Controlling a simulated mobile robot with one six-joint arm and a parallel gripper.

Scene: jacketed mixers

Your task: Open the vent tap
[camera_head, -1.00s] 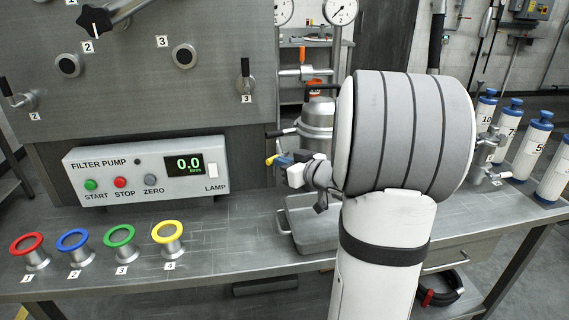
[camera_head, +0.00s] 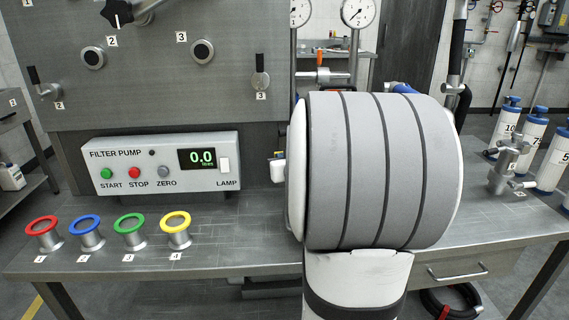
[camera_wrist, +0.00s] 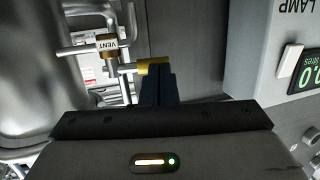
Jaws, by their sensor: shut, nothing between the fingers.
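The vent tap (camera_wrist: 107,45) shows in the wrist view, with a brass-coloured body and a white VENT label, beside a shiny metal vessel (camera_wrist: 35,70). A thin silver rod ending in a yellow sleeve (camera_wrist: 152,67) lies just below and right of the label. My gripper (camera_wrist: 158,82) is shut, its dark blue fingers together and empty. The fingertips are right at the yellow sleeve; I cannot tell whether they touch it. In the head view my arm hides the vessel, the tap and most of my gripper.
The filter pump panel (camera_head: 160,165) stands left of my arm; its edge (camera_wrist: 240,50) is at the right in the wrist view. Red, blue, green and yellow rings (camera_head: 176,222) line the bench front. Numbered bottles (camera_head: 506,123) stand at the right.

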